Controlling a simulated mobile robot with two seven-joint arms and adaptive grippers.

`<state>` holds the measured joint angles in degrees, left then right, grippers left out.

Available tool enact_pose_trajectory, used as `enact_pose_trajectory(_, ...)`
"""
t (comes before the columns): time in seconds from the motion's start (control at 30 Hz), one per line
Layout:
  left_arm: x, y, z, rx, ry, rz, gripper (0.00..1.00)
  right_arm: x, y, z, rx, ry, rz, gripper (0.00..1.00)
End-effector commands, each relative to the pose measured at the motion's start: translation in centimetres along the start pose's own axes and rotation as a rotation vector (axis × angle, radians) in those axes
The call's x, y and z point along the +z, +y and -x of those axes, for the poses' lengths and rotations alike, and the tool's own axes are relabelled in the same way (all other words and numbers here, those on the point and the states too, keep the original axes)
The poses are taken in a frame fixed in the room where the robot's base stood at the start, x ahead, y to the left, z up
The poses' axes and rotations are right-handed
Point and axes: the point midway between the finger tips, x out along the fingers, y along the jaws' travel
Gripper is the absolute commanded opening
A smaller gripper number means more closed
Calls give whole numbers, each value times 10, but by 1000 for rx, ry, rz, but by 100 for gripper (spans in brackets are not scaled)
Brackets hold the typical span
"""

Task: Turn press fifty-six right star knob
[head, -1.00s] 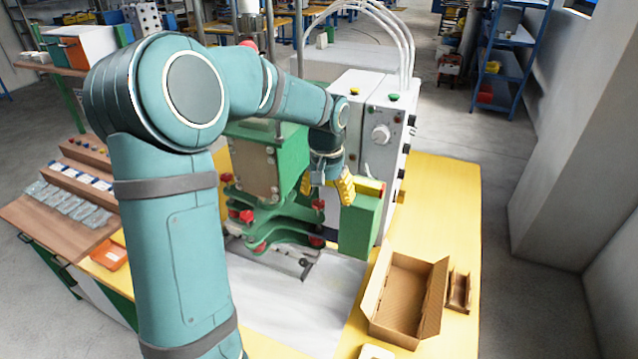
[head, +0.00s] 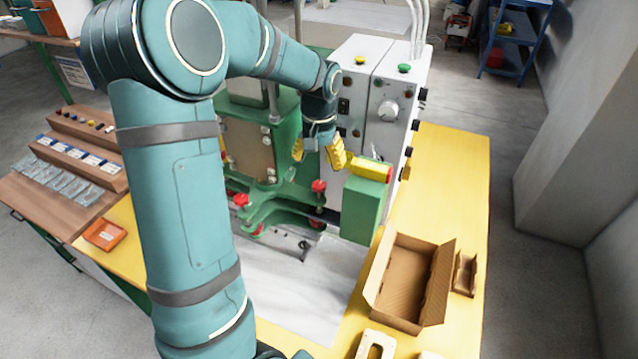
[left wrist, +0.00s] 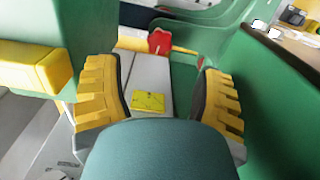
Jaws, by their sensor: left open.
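The press is a green machine with a front plate (head: 250,140) and several red star knobs low on its frame. The right-hand upper red star knob (head: 319,186) shows just below my left gripper (head: 318,155) in the head view. My left gripper is open, with its yellow fingers pointing down and apart from that knob. In the left wrist view, a red knob (left wrist: 160,41) lies beyond and between the open fingers (left wrist: 158,88), with nothing held. I cannot tell whether it is the same knob. My right gripper is not in view.
A green post with a yellow and red block (head: 369,170) stands close right of the gripper. A grey control cabinet (head: 385,95) stands behind. An open cardboard box (head: 405,285) sits on the yellow table (head: 450,180). An orange tray (head: 105,234) lies left.

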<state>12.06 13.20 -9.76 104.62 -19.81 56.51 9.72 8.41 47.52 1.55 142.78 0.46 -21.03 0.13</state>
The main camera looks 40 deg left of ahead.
Motion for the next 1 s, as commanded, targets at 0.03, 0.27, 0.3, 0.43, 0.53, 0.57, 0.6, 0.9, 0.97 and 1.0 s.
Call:
enact_pose_trajectory(0.03,0,0,-12,-1,-3,0,68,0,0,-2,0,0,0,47)
enact_pose_trajectory(0.27,1,0,-53,0,-3,0,68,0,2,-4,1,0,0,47)
enact_pose_trajectory(0.3,0,0,-59,0,-2,0,68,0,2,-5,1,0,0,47)
enact_pose_trajectory(0.43,0,0,-72,0,0,0,68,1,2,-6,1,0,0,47)
enact_pose_trajectory(0.53,0,0,-78,0,0,0,68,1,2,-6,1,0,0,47)
enact_pose_trajectory(0.57,0,0,-79,0,0,0,68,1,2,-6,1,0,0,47)
enact_pose_trajectory(0.6,0,0,-80,0,0,0,68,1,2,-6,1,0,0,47)
enact_pose_trajectory(0.9,0,0,-80,0,1,0,59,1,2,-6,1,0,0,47)
enact_pose_trajectory(0.97,0,0,-80,0,1,0,38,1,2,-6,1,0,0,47)
enact_pose_trajectory(1.0,0,0,-80,0,1,0,24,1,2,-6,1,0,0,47)
